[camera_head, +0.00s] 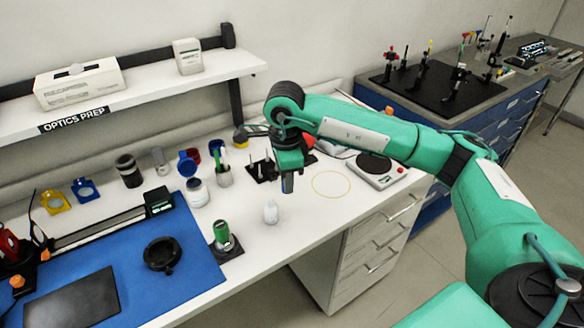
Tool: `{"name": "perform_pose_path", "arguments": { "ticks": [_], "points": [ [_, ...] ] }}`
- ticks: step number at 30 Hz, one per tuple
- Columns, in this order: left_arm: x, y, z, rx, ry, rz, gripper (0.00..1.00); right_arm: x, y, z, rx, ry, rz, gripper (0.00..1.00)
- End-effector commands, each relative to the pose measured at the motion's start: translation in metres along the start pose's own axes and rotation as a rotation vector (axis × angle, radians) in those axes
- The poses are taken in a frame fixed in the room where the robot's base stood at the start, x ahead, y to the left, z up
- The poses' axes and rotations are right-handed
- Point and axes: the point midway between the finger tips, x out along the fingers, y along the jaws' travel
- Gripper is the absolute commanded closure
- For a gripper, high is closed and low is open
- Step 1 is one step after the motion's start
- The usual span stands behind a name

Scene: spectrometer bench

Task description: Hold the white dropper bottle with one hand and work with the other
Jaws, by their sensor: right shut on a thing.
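The white dropper bottle (270,212) stands upright on the white bench top, near its front edge. My right gripper (288,188) points down just above and to the right of the bottle in the picture, apart from it. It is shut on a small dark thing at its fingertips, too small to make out. My left gripper is out of view.
A green-topped bottle (222,232) stands in a dark holder on the left. A blue mat (190,262) bears a black ring. A thin yellow circle (331,185) marks clear bench. A balance (377,172) sits at the right, and several jars stand behind.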

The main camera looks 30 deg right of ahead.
Motion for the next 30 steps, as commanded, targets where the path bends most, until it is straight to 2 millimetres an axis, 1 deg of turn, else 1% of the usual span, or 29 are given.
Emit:
{"name": "perform_pose_path", "arguments": {
  "ticks": [3,12,18,21,25,30],
  "points": [
    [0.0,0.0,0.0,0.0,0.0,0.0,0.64,0.005,0.008,0.006,-0.249,0.0,0.001,0.99],
    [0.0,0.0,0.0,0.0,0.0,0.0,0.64,0.017,0.028,0.022,-0.9,-0.006,0.003,0.99],
    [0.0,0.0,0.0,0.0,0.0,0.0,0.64,0.025,0.042,0.031,-1.327,-0.014,0.003,0.99],
    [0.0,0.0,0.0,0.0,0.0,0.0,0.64,0.028,0.048,0.035,-1.513,-0.017,0.003,0.99],
    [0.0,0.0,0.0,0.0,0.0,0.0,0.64,0.031,0.055,0.038,-1.694,-0.021,0.002,0.99],
    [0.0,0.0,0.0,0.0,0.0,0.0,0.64,0.033,0.059,0.041,-1.816,-0.024,0.0,0.99]
  ]
}}
